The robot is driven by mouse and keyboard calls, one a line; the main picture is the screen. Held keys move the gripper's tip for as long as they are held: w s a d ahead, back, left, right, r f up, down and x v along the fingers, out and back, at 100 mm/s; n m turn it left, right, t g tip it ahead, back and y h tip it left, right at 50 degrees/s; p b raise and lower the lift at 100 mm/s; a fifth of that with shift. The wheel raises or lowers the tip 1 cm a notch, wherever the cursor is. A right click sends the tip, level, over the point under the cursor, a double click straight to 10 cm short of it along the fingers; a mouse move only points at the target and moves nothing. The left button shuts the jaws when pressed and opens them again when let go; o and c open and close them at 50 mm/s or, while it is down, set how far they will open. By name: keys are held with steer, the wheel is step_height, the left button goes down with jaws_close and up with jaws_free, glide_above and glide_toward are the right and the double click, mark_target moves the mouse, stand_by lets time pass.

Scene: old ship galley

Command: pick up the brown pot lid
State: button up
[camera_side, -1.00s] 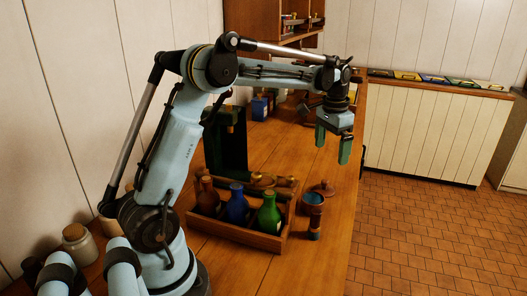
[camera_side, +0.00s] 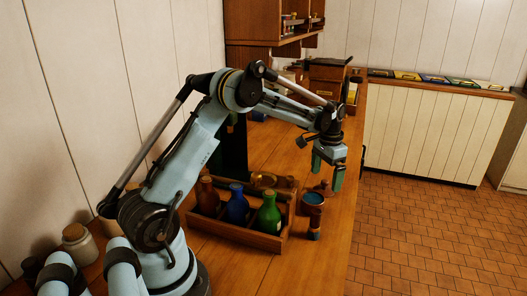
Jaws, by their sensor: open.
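The brown pot lid (camera_side: 323,189) lies on the wooden counter just behind a small brown pot with a blue inside (camera_side: 312,199). Its knob points up. My gripper (camera_side: 327,180) is open, pointing down, with its two green fingers close to the lid. The right finger overlaps the lid's right side in this view. I cannot tell whether either finger touches the lid. Nothing is held between the fingers.
A wooden crate (camera_side: 236,235) with a brown, a blue and a green bottle (camera_side: 269,214) stands left of the pot. A dark cylindrical shaker (camera_side: 315,224) stands in front of the pot. The counter's right edge is close by. A wooden box (camera_side: 328,75) stands further back.

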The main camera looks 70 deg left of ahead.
mark_target(325, 181)
steer(key=shift+w+a+f, duration=0.1)
steer(key=shift+a+f, duration=0.05)
steer(key=shift+f, duration=1.5)
steer(key=c, duration=1.1)
